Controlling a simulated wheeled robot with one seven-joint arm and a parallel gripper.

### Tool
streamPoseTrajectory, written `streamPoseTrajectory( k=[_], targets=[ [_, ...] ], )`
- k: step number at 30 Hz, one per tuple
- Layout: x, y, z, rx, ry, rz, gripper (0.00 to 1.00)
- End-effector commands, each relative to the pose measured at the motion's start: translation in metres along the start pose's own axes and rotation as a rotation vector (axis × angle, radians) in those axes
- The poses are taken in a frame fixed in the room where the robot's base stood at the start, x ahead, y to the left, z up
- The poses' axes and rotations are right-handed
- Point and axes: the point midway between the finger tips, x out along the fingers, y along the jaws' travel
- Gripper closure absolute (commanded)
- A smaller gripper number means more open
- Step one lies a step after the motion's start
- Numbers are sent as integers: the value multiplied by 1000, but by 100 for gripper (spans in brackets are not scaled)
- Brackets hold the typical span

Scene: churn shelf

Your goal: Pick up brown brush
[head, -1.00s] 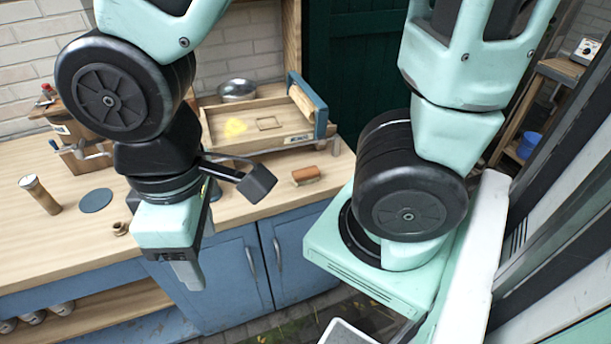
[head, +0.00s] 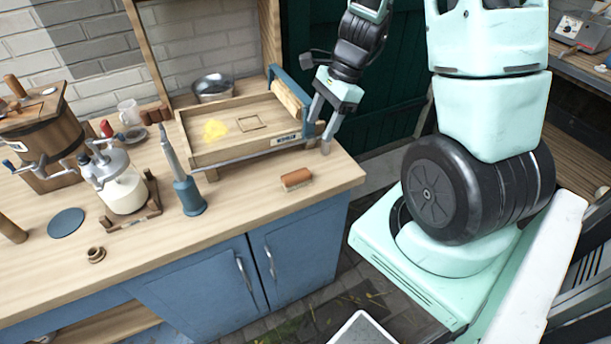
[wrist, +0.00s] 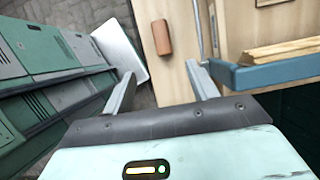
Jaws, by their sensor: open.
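The brown brush (head: 296,179) lies on the wooden worktop near its right front corner, with an orange-brown top and a pale underside. My gripper (head: 319,131) is open and empty, above the worktop's right end beside the tray's blue end. In the head view it is up and to the right of the brush, apart from it. In the wrist view the two fingers of my gripper (wrist: 157,75) are spread wide.
A wooden tray (head: 208,161) with a blue end stands just behind the brush. The worktop around the brush is clear.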

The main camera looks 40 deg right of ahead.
Motion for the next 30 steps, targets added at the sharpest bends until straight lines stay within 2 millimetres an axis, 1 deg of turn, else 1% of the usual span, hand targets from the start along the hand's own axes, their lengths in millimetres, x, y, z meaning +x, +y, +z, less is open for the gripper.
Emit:
streamPoseTrajectory(
  k=[1,9,13,16,23,29,30],
  targets=[
    [10,2,0,0,-2,7,42],
    [67,2,1,-3,-2,9,42],
    [92,2,1,-5,-1,8,42],
    [105,1,1,-7,-1,6,42],
    [119,0,2,-8,0,5,42],
    [146,-4,3,-7,-1,6,42],
    [153,-4,2,-7,-1,6,42]
  ],
)
